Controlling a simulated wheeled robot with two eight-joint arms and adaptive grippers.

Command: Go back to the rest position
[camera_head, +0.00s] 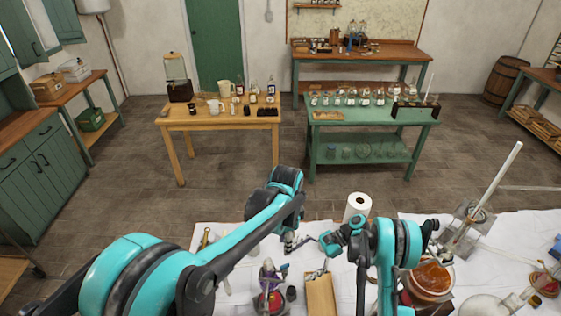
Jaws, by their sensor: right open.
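My left arm comes in from the lower left and reaches over the white-covered table. Its wrist end and gripper (290,243) point down over the near table; the fingers are small and dark, and I cannot tell whether they are open or shut. My right arm stands upright at the lower centre-right. Its teal end part reaches left, and its gripper (314,239) appears open, close beside the left one; the fingers overlap in the view, so I cannot tell whether they touch. No held object is clearly visible in either gripper.
The white-covered table (225,235) holds a paper roll (357,204), a vessel with red contents (270,300), a tan box (320,296), a jar of amber liquid (430,278) and a clear flask (488,306). A tall rod (494,185) stands right. Open floor lies beyond.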

